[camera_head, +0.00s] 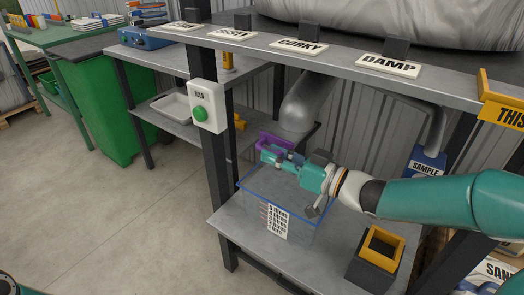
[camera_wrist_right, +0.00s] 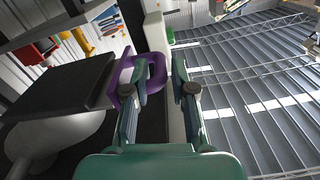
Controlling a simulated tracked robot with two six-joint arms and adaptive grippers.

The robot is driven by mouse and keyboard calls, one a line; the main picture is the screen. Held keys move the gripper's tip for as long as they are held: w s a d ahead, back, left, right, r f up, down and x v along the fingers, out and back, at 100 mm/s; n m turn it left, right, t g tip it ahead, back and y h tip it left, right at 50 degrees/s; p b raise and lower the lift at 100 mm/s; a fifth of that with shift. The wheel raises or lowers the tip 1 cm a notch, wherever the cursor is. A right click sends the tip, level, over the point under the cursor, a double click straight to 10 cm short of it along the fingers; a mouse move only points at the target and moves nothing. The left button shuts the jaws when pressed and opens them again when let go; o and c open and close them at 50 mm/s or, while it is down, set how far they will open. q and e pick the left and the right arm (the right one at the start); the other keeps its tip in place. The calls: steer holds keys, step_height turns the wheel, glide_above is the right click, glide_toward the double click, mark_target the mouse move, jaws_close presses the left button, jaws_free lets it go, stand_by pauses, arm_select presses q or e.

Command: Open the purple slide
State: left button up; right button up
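The purple slide handle (camera_head: 274,141) is a loop beside the mouth of a grey spout (camera_head: 306,105), under the signed shelf. In the right wrist view the purple loop (camera_wrist_right: 116,88) sits at the end of a dark flat plate (camera_wrist_right: 60,86). My right gripper (camera_head: 277,155) is at the handle, and its fingers (camera_wrist_right: 164,72) stand apart in the wrist view. One finger overlaps the loop; I cannot tell whether it is inside it or touching. Part of the loop is hidden behind that finger. My left gripper is out of view.
A clear bin (camera_head: 255,207) with a blue rim stands on the lower shelf beneath my right gripper. A dark post with a white button box (camera_head: 207,106) stands to the left. A yellow-topped box (camera_head: 380,246) and another spout (camera_head: 432,128) are to the right.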

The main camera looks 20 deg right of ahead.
mark_target(260, 149)
steer(key=shift+x, duration=2.15)
steer(key=shift+c, duration=0.2)
jaws_close()
